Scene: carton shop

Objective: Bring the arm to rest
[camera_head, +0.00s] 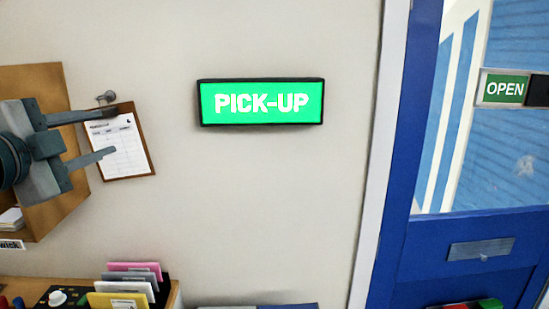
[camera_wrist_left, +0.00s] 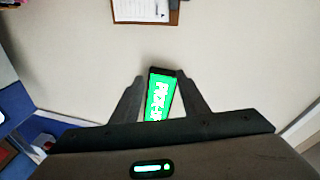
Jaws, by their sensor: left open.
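My left gripper (camera_head: 110,136) comes in from the left in the head view, raised in front of the wall. Its two fingers are apart with nothing between them. It overlaps part of a brown clipboard with a white sheet (camera_head: 122,150) that hangs on the wall. In the left wrist view, my left gripper's fingers (camera_wrist_left: 158,90) are spread, and the lit green PICK-UP sign (camera_wrist_left: 160,97) shows on the wall beyond them. The same green sign (camera_head: 262,102) is at the middle of the head view. My right gripper is in neither view.
A blue door (camera_head: 470,250) with a green OPEN sign (camera_head: 504,89) stands at the right. At the lower left, a rack holds pink, grey and yellow cards (camera_head: 118,300) on a wooden surface. A brown board (camera_head: 40,85) is behind my arm.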

